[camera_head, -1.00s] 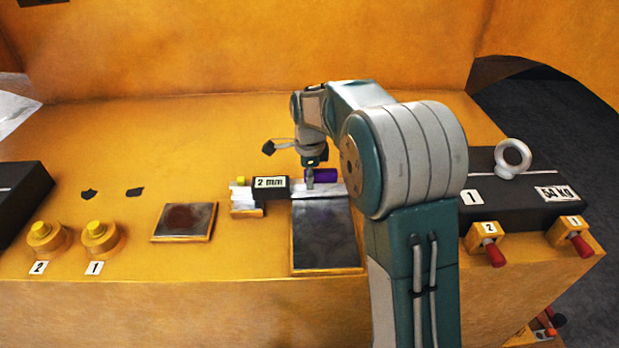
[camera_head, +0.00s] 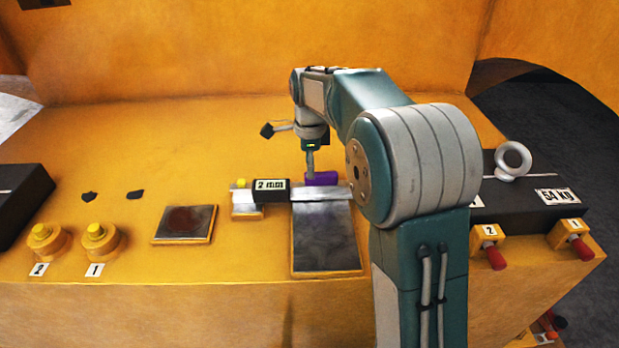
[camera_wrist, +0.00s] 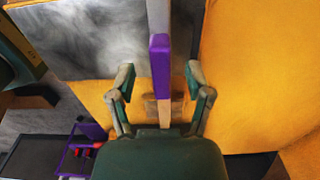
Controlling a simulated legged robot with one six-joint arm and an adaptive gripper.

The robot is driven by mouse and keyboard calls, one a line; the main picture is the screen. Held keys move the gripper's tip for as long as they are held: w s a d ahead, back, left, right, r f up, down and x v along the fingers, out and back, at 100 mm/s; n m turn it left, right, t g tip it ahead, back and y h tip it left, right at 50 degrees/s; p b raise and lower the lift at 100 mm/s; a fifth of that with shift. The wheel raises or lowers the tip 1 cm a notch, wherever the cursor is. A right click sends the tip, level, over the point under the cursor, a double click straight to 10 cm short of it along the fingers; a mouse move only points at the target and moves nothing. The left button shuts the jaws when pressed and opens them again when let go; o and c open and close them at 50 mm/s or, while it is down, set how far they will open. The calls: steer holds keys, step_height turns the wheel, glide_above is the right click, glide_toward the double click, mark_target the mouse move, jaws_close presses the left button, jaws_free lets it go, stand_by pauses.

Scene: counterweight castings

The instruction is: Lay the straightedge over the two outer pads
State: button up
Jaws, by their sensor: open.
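The straightedge is a thin silver bar (camera_head: 322,194) with a purple grip (camera_head: 321,179). In the head view the bar lies across the back end of a large dark plate (camera_head: 325,240). Its left part passes behind or under a black block marked "2 mm" (camera_head: 271,190), and a silver pad with a yellow knob (camera_head: 245,206) is just left of that. I cannot tell which pads bear it. My gripper (camera_head: 310,166) is at the purple grip. In the wrist view my gripper (camera_wrist: 163,75) is open, with fingers apart on both sides of the purple grip (camera_wrist: 160,65).
A black casting with a ring (camera_head: 540,196) and red-handled levers (camera_head: 492,250) are on the right. My arm hides part of the bench. The bench behind is clear.

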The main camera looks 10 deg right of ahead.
step_height(320, 180, up, 6)
steer(key=shift+r, duration=0.1)
steer(key=s+r+n+t, duration=0.1)
steer(key=s+r+n, duration=0.2)
steer(key=s+n, duration=0.35)
steer(key=s+r+n+t, duration=0.2)
steer(key=s+n, duration=0.2)
steer(key=s, duration=0.5)
steer(key=s+f+n+t, duration=0.1)
steer(key=s+f+n, duration=0.1)
steer(key=s+n, duration=0.3)
steer(key=s+f+n+t, duration=0.1)
steer(key=s+f+n, duration=0.2)
steer(key=s, duration=0.6)
steer(key=shift+s+f+n+t, duration=0.3)
steer(key=shift+s+f+n, duration=0.05)
steer(key=shift+n, duration=0.5)
